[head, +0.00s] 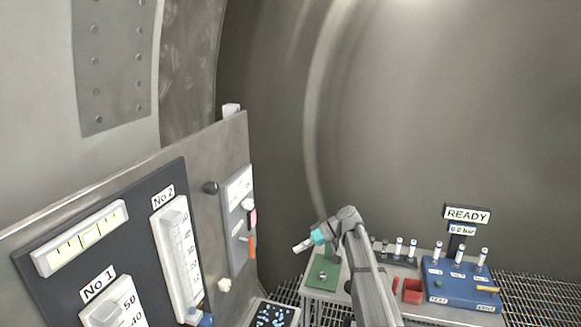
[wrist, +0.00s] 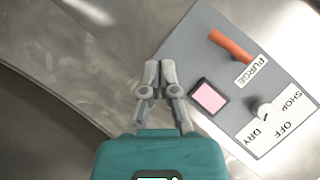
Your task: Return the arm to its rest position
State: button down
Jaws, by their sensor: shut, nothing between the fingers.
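My gripper (head: 301,246) is at the end of my raised arm in the head view, left of the workbench's blue unit and right of the upright panel. In the wrist view my gripper (wrist: 159,72) is shut, its grey fingertips together with nothing between them. Beyond it is a grey control plate (wrist: 215,50) with an orange PURGE handle (wrist: 231,46), a pink square (wrist: 208,97) and a white knob (wrist: 262,108) by the words SHOP, OFF and DRY. I cannot tell the exact gap between fingertips and plate.
The steel panel (head: 215,150) with gauges No 1 and No 2 stands at left. The bench (head: 330,294) holds a green plate (head: 323,272), a red bin (head: 412,291), and a blue unit (head: 460,288) under a READY sign (head: 467,214). A tray (head: 272,313) of blue bits sits low. Open air lies above the bench.

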jog(key=s+d+f+m+h+b, duration=0.1)
jog(key=s+d+f+h, duration=0.3)
jog(key=s, duration=0.4)
jog(key=s+d+f+m+t+h+b, duration=0.1)
jog(key=s+d+f+m+h, duration=0.3)
jog(key=s, duration=0.4)
jog(key=s+d+f+m+h+b, duration=0.2)
jog(key=s+d+f, duration=0.3)
jog(key=s, duration=0.4)
jog(key=shift+d+f+m+t+h+b, duration=0.3)
jog(key=shift+f+m+h, duration=0.25)
jog(key=shift+h, duration=0.35)
jog(key=c, duration=1.4)
grip_release()
